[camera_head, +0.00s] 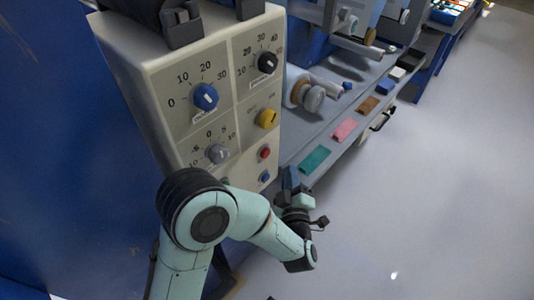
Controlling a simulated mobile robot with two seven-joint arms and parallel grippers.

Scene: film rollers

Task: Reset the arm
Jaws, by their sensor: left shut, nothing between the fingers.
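My left arm (262,222) comes in from the bottom and bends across the lower front of the control panel. Its gripper (291,180) is small and dark at the end of the wrist, by the panel's lower right corner and the near end of the work ledge. It looks shut and empty, held apart from the knobs. My right gripper is not in the picture.
The control panel (180,75) carries a blue knob (205,97), a black knob (267,62), a yellow knob (268,118), a grey knob (218,153) and a red button (264,153). Rollers (312,98) and coloured pads (345,130) lie along the ledge. Floor (440,190) at right is clear.

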